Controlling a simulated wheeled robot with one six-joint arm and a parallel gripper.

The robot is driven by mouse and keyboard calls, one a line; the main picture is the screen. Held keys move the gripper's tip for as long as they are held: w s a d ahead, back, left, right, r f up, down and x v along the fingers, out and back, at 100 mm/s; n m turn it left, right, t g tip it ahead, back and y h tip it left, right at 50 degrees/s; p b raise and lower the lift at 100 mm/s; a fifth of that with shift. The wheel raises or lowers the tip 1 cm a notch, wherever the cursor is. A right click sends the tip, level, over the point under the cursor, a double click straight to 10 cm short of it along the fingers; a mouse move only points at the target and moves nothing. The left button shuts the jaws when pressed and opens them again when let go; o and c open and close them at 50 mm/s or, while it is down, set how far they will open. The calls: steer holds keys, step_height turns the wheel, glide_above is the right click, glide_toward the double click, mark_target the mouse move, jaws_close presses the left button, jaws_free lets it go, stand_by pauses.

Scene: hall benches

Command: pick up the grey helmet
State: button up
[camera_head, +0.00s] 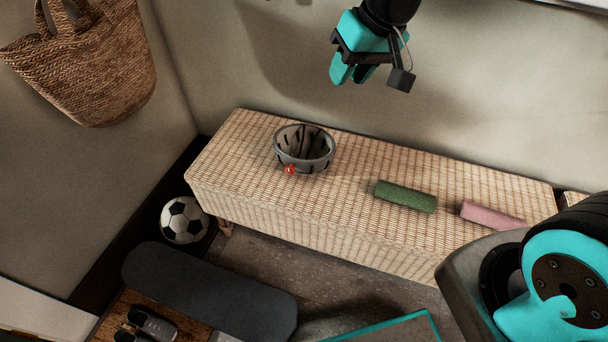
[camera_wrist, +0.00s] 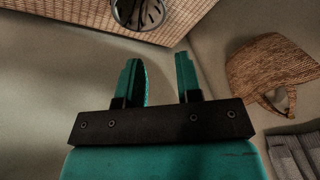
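The grey helmet (camera_head: 304,149) lies upside down on a woven bench (camera_head: 245,187), toward its left part, with its hollow side up. A small red piece shows at its front edge. The helmet also shows at the top of the wrist view (camera_wrist: 139,12), partly cut off by the frame edge. My gripper (camera_head: 352,78) is above the bench and up to the right of the helmet, apart from it. In the wrist view its two teal fingers (camera_wrist: 163,65) stand apart with nothing between them.
A green roll (camera_head: 405,196) and a pink roll (camera_head: 491,215) lie on the bench to the right of the helmet. A woven basket (camera_head: 85,65) hangs at the left wall. A football (camera_head: 184,220) and a dark board (camera_head: 208,291) are below the bench's left end.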

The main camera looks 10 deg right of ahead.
steer(key=w+d+f+m+t+h+b, duration=0.1)
steer(key=w+d+f+b, duration=0.3)
steer(key=f, duration=0.5)
steer(key=w+d+f+m+t+h+b, duration=0.1)
steer(key=w+d+f+m+b, duration=0.15)
steer(key=w+f+b, duration=0.4)
steer(key=b, duration=0.2)
glide_above(330, 140)
steer(key=s+d, duration=0.1)
steer(key=s, duration=0.1)
step_height(330, 140, down, 13)
steer(key=shift+n, duration=0.25)
steer(key=shift+b+x, duration=1.35)
steer(key=shift+x, duration=1.55)
steer(key=shift+a, duration=0.15)
jaws_close()
